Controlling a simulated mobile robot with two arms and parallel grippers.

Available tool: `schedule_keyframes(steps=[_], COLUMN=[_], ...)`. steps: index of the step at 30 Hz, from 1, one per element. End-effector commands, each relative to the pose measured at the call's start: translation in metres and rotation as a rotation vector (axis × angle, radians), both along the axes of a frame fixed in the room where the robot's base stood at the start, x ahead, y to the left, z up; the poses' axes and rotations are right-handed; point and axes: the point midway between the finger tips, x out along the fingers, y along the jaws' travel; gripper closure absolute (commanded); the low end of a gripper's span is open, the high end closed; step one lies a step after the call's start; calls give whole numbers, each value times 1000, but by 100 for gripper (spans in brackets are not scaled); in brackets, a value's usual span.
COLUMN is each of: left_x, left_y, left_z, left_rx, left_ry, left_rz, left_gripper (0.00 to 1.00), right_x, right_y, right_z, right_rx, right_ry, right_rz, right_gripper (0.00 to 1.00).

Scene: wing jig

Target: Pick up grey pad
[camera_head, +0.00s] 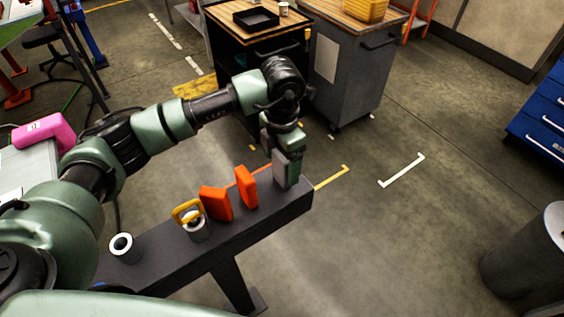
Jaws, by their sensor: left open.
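The grey pad (286,170) stands upright at the far right end of a narrow dark bench (262,218). My left arm reaches over the bench from the left. My left gripper (284,150) points down right at the grey pad, with its fingers open around the pad's upper part. The fingers partly hide the pad, and I cannot tell whether they touch it. My right gripper is not in view.
Two orange pads (246,187) stand just left of the grey pad. A yellow ring-shaped piece (187,211) sits on a grey cylinder, and another cylinder (121,245) stands further left. Grey and black cabinets (347,75) stand behind.

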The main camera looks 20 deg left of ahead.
Motion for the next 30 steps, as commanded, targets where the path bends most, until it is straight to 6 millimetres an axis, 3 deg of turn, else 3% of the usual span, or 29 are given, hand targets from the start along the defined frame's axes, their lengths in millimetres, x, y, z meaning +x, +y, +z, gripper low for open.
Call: schedule_keyframes(steps=[6,12,18,20,30], left_x=[0,1,0,1,1], left_y=[0,0,0,0,-1], left_z=[-18,-19,-19,-18,-14], left_rx=[-1,0,-1,-1,-3], left_ry=[-1,-2,-2,-2,-4], left_rz=[0,-1,-1,-1,-1], left_gripper=[20,20,76,88,88], right_x=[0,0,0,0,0], right_y=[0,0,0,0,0], right_z=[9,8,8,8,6], right_rx=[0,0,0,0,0], right_ry=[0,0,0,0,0], right_rz=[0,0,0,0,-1], right_gripper=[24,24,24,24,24])
